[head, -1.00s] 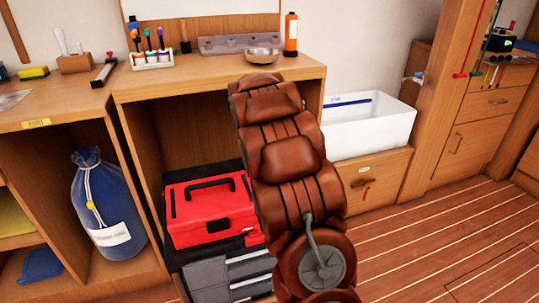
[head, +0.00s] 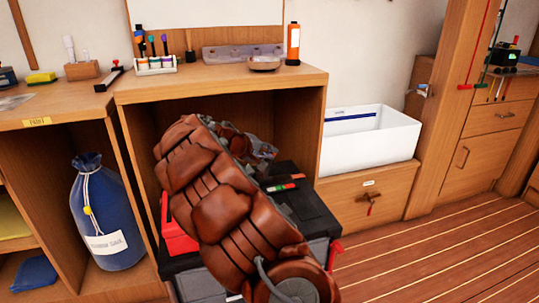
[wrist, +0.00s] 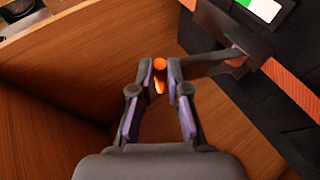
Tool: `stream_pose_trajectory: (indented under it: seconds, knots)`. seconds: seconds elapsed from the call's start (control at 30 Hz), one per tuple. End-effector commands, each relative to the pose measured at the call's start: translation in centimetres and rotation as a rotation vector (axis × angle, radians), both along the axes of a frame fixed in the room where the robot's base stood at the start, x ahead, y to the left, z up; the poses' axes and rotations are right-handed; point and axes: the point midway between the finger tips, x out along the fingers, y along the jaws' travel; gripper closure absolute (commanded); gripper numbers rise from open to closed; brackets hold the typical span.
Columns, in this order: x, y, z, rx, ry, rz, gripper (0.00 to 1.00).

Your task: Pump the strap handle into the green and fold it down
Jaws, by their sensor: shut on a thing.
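In the wrist view my gripper (wrist: 160,72) is shut on the orange end of the strap handle (wrist: 205,64), a dark bar reaching left from its metal mount. Beside the mount lies a gauge with a green and white face (wrist: 262,8). In the head view the gauge (head: 282,187) shows as a small strip with green and red, on a dark surface behind my arm. My gripper (head: 264,150) is partly hidden there by my own arm, and the handle cannot be made out. A red toolbox (head: 176,232) is mostly hidden behind my arm.
An orange-red strap (wrist: 293,88) crosses the dark surface in the wrist view. Wooden cabinet walls (wrist: 50,110) stand close to my gripper on the left. A white bin (head: 370,145) stands on the right, and a blue bag (head: 105,215) on the left. The floor at right is clear.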

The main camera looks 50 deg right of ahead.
Motion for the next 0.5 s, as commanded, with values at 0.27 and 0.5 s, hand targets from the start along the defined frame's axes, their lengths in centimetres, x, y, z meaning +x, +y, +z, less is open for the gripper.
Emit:
stream_pose_trajectory:
  seconds: [0.27, 0.5]
  knots:
    - [0.02, 0.03, 0.08, -0.004, 0.001, 0.000, 1.00]
    - [0.04, 0.05, 0.08, -0.003, 0.001, 0.001, 0.73]
